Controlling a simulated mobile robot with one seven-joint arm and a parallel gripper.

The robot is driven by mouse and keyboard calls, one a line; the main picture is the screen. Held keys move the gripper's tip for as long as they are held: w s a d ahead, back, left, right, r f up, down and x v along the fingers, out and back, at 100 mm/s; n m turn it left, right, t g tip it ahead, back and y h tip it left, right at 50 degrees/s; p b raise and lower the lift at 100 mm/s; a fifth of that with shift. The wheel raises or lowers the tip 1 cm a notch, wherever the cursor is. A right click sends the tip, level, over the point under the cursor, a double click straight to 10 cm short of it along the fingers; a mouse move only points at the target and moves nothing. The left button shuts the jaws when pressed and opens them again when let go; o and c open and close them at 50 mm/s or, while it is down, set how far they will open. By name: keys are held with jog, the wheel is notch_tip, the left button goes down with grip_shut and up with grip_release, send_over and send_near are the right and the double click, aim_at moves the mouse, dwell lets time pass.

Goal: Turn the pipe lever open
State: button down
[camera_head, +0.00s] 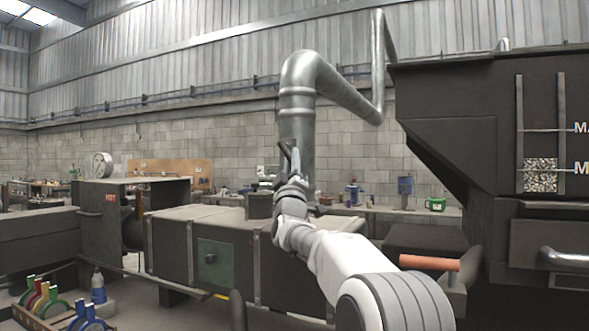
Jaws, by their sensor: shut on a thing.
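A large grey metal pipe (297,110) rises from the dark machine in the middle and bends over to the right. My arm reaches up from the lower right, and my gripper (289,158) is in front of the lower part of the pipe. My gripper is shut on what seems to be the pipe lever. The lever is mostly hidden by my gripper and wrist, and its angle cannot be told clearly.
A dark hopper machine (455,90) stands on the right. An orange handle (430,263) sticks out beside my arm. A long dark duct with a green panel (215,262) runs below the pipe. A bottle (98,286) and coloured clamp-like parts (45,298) sit at lower left.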

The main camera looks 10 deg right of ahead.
jog(key=m+h, duration=0.2)
jog(key=a+m+g+h+p, duration=0.1)
jog(key=m+h, duration=0.2)
jog(key=w+m+h+p, duration=0.1)
jog(key=m+h, duration=0.1)
jog(key=m, duration=0.1)
jog(key=shift+a+f+g+h, duration=0.2)
jog(key=shift+g+h, duration=0.1)
jog(key=shift+h, duration=0.1)
jog(key=m+g+h+p, duration=0.1)
jog(key=m+h, duration=0.1)
jog(key=m, duration=0.1)
jog(key=m+g+h+p, duration=0.2)
jog(key=m, duration=0.1)
jog(key=a+m+g+h+p, duration=0.1)
jog(key=m+g+h, duration=0.1)
jog(key=m+h, duration=0.1)
jog(key=shift+w+f+p, duration=0.2)
jog(key=shift+w+p, duration=0.1)
jog(key=shift+w, duration=0.05)
jog(key=shift+m+h, duration=0.3)
jog(key=c, duration=0.8)
grip_release()
jog(key=shift+o, duration=0.2)
jog(key=shift+a+f, duration=0.15)
jog(key=b+v, duration=0.2)
jog(key=v, duration=1.5)
jog(key=shift+s+a+b, duration=0.2)
jog(key=shift+b, duration=0.1)
